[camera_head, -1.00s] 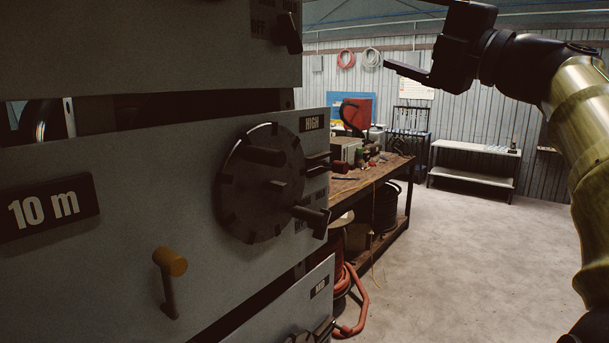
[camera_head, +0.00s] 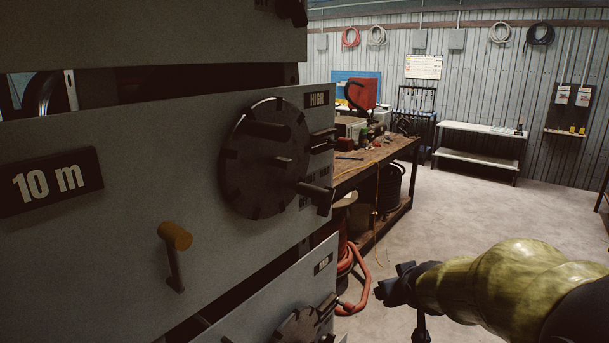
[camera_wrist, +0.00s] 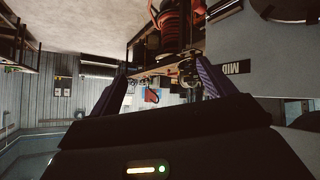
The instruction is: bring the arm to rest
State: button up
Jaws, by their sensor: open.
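My gripper (camera_wrist: 163,82) is open and empty, with its two fingers apart on either side of the wrist view. Nothing shows between the fingertips except the distant workbench and wall. In the head view my gripper (camera_head: 393,287) is a small dark shape at the lower right, at the end of my yellow-green arm. It hangs in the air in front of the floor, right of the grey panels and apart from them. Its fingers are hard to make out there. The wrist view is upside down, with the floor at the top.
Grey panels (camera_head: 120,235) fill the left, with a dark notched dial (camera_head: 262,185), a yellow-tipped lever (camera_head: 174,238) and a lower dial (camera_head: 298,328) sticking out. A wooden workbench (camera_head: 372,165) stands behind, with red hose (camera_head: 352,262) below it. The floor (camera_head: 480,205) at right is open.

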jog(key=s+a+f+m+g, duration=0.1)
jog(key=s+a+f+g, duration=0.1)
jog(key=s+f, duration=0.4)
jog(key=s+a+f+m+g+y, duration=0.1)
jog(key=s+a+f+g, duration=0.2)
jog(key=s, duration=0.8)
notch_tip(320, 180, down, 5)
jog(key=shift+r+g, duration=0.2)
jog(key=shift+g, duration=1)
